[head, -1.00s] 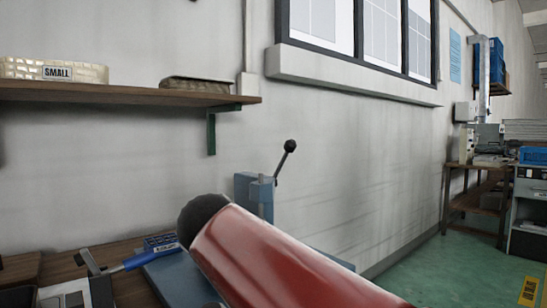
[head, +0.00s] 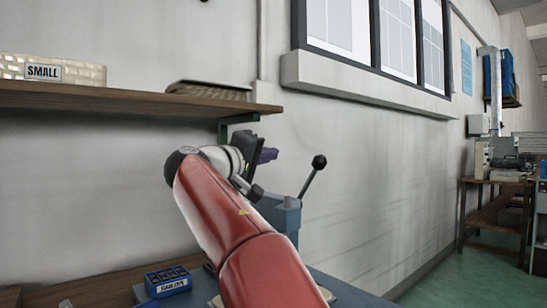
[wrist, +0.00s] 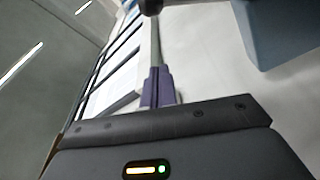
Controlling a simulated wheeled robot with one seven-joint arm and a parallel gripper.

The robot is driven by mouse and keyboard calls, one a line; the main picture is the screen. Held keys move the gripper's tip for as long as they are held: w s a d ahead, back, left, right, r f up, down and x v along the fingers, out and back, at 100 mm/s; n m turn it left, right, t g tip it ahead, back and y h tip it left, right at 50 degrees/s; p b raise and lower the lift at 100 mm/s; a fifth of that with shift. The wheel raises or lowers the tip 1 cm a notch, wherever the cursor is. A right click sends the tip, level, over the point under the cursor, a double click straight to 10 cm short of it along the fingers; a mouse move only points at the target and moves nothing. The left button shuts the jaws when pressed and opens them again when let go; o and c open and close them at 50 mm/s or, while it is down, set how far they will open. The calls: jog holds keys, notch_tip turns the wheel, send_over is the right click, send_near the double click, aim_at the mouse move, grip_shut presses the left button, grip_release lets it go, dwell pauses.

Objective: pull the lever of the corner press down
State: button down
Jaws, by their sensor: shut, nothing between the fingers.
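The corner press (head: 283,214) is a blue block in the lower middle of the head view, partly hidden behind my red arm. Its lever (head: 309,182) is a thin dark rod that slants up and to the right, ending in a black ball knob (head: 319,161). My gripper (head: 267,155) has purple fingers, is shut and empty, and shows left of the knob at about its height, apart from it in the picture. In the wrist view the shut fingers (wrist: 158,84) point toward a dark knob (wrist: 150,6) at the top edge. The blue press body (wrist: 275,30) fills the upper right corner.
A wooden shelf (head: 120,101) with a bin labelled SMALL (head: 45,71) and a brush-like item (head: 208,90) is on the wall, close to my wrist. A blue box (head: 167,281) sits on the bench below. The wall right of the lever is bare.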

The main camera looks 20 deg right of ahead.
aim_at(307, 184)
jog(key=w+d+f, duration=0.1)
jog(key=d, duration=0.8)
jog(key=shift+w, duration=0.15)
jog(key=m+b, duration=0.1)
jog(key=s+m+b, duration=0.1)
jog(key=b, duration=0.1)
jog(key=f+m+h+b, duration=0.1)
jog(key=b, duration=0.1)
jog(key=shift+s+d+m, duration=0.3)
jog(key=shift+r, duration=0.1)
